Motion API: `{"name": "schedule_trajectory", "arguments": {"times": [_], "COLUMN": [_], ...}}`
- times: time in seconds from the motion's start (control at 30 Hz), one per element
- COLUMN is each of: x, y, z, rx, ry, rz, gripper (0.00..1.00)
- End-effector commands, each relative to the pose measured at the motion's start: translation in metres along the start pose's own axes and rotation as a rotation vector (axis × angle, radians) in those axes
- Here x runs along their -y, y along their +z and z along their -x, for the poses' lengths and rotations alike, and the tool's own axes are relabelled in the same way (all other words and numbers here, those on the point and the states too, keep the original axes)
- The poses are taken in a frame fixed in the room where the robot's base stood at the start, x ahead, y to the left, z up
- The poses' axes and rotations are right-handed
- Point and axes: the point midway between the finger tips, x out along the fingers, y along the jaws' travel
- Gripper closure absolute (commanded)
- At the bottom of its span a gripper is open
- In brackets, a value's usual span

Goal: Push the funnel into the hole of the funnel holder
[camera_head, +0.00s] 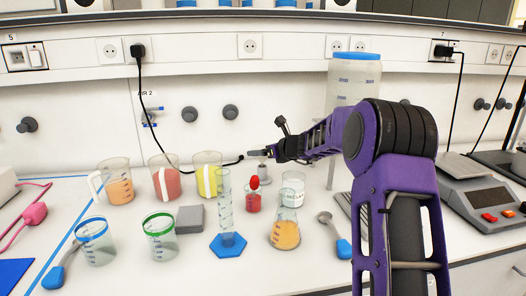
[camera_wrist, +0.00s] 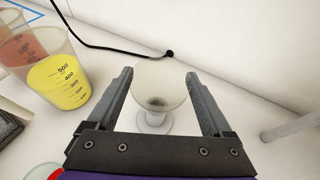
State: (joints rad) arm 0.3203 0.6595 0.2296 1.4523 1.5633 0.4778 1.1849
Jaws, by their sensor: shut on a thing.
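The funnel (camera_wrist: 158,82) is a pale translucent cone in the wrist view, with its wide mouth facing the camera. My gripper (camera_wrist: 159,76) has one finger on each side of the funnel's rim and is shut on it. A pale round base, apparently the funnel holder (camera_wrist: 140,127), shows below the funnel near the wall. The holder's hole is hidden, and I cannot tell how far the funnel's stem sits in it. In the head view my gripper (camera_head: 258,153) is near the back of the bench, and a small grey-white piece shows just below it.
The yellow beaker (camera_head: 207,176) and red beaker (camera_head: 165,178) stand to the left. The red-capped bottle (camera_head: 254,197), measuring cylinder (camera_head: 225,205), orange flask (camera_head: 286,233) and white jar (camera_head: 292,187) stand in front. A black cable (camera_wrist: 110,48) runs behind the funnel.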

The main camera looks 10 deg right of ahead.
Motion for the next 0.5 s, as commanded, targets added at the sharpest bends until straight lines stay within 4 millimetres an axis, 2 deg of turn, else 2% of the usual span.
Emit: {"name": "schedule_trajectory", "arguments": {"times": [0.5], "x": [-0.0002], "y": [-0.0033], "z": [-0.0013], "rx": [0.0], "ry": [0.001], "rz": [-0.001], "gripper": [0.77]}}
